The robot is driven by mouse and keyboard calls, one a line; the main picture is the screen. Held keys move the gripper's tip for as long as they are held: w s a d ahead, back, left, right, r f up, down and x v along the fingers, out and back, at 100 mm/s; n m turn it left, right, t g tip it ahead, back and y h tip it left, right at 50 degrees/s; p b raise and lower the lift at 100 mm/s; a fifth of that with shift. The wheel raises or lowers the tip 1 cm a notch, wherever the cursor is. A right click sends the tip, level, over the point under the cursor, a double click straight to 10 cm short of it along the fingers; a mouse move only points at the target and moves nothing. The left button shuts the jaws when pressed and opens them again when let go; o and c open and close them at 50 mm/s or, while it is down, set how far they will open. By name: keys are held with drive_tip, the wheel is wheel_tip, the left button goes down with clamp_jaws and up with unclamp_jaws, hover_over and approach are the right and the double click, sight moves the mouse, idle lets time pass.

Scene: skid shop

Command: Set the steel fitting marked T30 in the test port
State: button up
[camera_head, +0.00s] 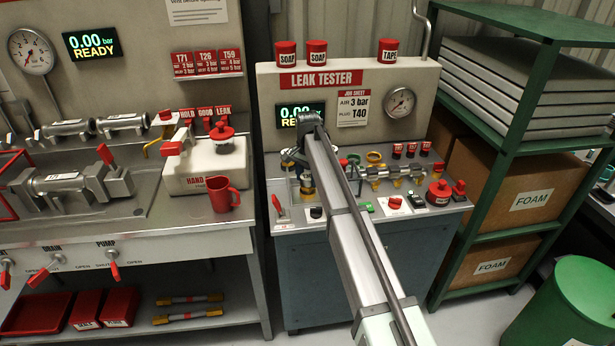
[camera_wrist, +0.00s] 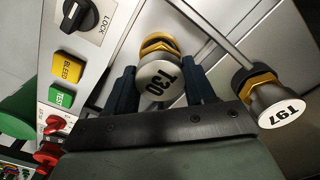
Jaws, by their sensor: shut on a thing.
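The steel fitting marked T30 (camera_wrist: 154,78) is between the two dark fingers of my gripper (camera_wrist: 161,86) in the wrist view. My gripper is shut on it. A brass ring (camera_wrist: 157,45) sits at its far end, close to the grey panel; whether it is seated in anything I cannot tell. In the head view my arm hides most of the gripper over the left part of the leak tester (camera_head: 320,79). I cannot make out the test port.
A LOCK knob (camera_wrist: 83,17), a yellow BLEED button (camera_wrist: 73,70) and a green TEST button (camera_wrist: 64,97) lie left of the gripper. Pipework (camera_head: 380,172) runs along the bench to the right. The job sheet (camera_head: 354,108) reads T40. A green shelf (camera_head: 513,130) stands at right.

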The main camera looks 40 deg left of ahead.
drive_tip(key=shift+f, duration=0.4)
idle(0.5)
drive_tip(key=o, duration=0.9)
drive_tip(key=shift+o, duration=0.2)
drive_tip(key=o, duration=0.3)
drive_tip(key=shift+o, duration=0.2)
drive_tip(key=shift+r, duration=1.65)
drive_tip(key=shift+r, duration=2.85)
